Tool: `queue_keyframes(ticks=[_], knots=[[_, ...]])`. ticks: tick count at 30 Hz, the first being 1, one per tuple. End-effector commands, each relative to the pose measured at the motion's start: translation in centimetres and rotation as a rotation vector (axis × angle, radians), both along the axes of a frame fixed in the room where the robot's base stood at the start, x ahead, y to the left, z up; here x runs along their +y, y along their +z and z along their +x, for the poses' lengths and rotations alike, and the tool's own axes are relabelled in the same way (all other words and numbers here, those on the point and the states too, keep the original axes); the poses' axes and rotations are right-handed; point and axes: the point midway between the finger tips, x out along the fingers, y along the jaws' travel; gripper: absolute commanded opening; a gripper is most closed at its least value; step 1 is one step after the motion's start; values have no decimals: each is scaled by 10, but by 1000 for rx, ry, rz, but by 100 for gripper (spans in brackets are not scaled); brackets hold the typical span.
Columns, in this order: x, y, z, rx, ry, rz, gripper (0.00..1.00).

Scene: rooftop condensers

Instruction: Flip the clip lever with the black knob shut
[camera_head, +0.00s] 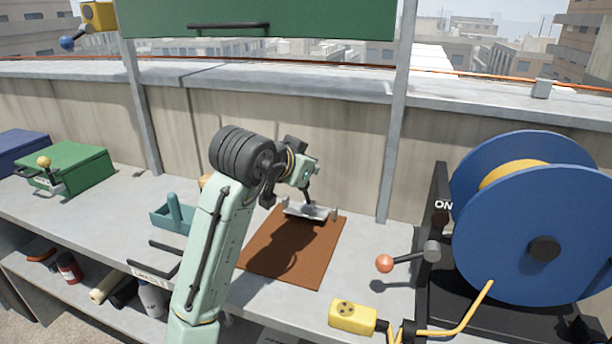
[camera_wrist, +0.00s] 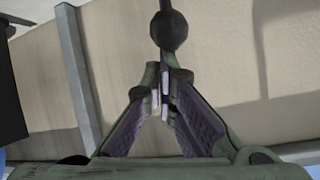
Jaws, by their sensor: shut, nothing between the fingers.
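The black knob (camera_wrist: 169,31) shows in the wrist view, on a thin dark rod that runs up to the top edge. It is just beyond the tips of my gripper (camera_wrist: 164,90), whose fingers are closed together with nothing between them. I cannot tell whether the tips touch the knob. In the head view my gripper (camera_head: 308,192) is low over a silver metal bracket (camera_head: 306,212) at the back of a brown mat (camera_head: 300,252). The lever there is hard to tell apart from my dark fingers.
A blue reel (camera_head: 530,220) and an orange-knobbed lever (camera_head: 385,263) stand to the right. A yellow box (camera_head: 352,317) is at the bench front. A teal tray (camera_head: 172,218) and a green box (camera_head: 78,168) are on the left. A concrete wall (camera_head: 350,150) rises behind.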

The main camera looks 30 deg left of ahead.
Motion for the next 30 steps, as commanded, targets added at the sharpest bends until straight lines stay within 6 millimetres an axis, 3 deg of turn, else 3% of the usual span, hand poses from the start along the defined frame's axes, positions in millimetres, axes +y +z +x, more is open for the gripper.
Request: queue_keyframes(ticks=[9,18,30], knots=[[-7,-23,-22,-198,-1,46,0],[-10,-26,-35,-317,-1,75,0],[-10,-24,-38,-347,0,84,0]])
